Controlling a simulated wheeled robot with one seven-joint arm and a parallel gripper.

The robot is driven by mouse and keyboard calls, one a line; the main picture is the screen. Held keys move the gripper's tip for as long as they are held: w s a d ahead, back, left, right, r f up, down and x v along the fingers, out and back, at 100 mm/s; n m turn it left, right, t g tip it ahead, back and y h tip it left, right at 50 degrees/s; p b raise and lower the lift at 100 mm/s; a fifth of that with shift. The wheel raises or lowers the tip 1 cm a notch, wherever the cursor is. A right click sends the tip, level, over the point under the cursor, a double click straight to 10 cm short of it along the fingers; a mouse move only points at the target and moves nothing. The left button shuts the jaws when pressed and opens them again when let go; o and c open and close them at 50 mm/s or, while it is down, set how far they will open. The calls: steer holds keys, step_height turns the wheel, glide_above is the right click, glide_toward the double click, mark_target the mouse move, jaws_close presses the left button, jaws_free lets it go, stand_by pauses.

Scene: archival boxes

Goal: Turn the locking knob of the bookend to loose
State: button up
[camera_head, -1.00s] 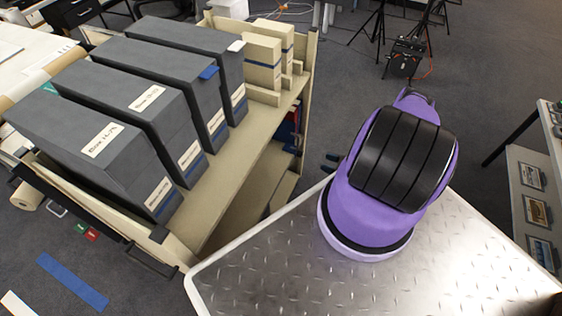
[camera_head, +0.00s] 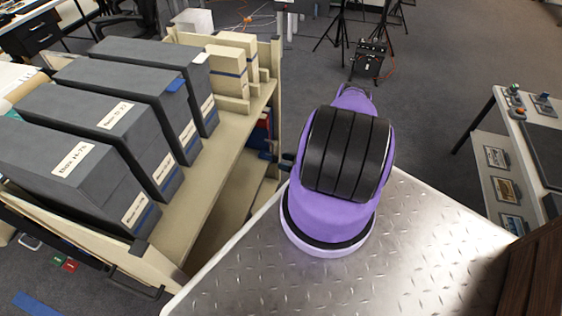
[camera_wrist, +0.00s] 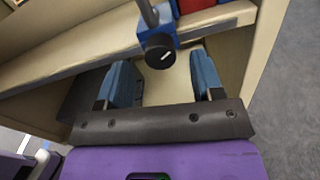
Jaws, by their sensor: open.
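In the wrist view, the locking knob (camera_wrist: 158,52) is a dark round knob with a short white mark on its face. It sits at the lower end of a grey metal post, beside a blue part (camera_wrist: 200,22) with red next to it. My gripper (camera_wrist: 163,90) is open, with its two blue fingers apart and nothing between them. The knob shows just above the gap between the fingers, nearer the left one; I cannot tell the distance in depth. In the head view, my purple and black arm hides most of the gripper, and the knob is not visible.
A cream shelf cart (camera_head: 190,205) holds several grey boxes (camera_head: 65,150) and cream boxes (camera_head: 228,72). Red and blue items (camera_head: 262,130) show on its lower level. A table (camera_head: 535,130) stands at the right. Open floor (camera_head: 430,100) lies behind my arm.

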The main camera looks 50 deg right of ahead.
steer(key=shift+x, duration=0.85)
steer(key=c, duration=0.9)
steer(key=shift+c, duration=0.2)
steer(key=shift+n, duration=0.3)
steer(key=n, duration=1.1)
steer(key=shift+s, duration=0.1)
steer(key=shift+n, duration=0.3)
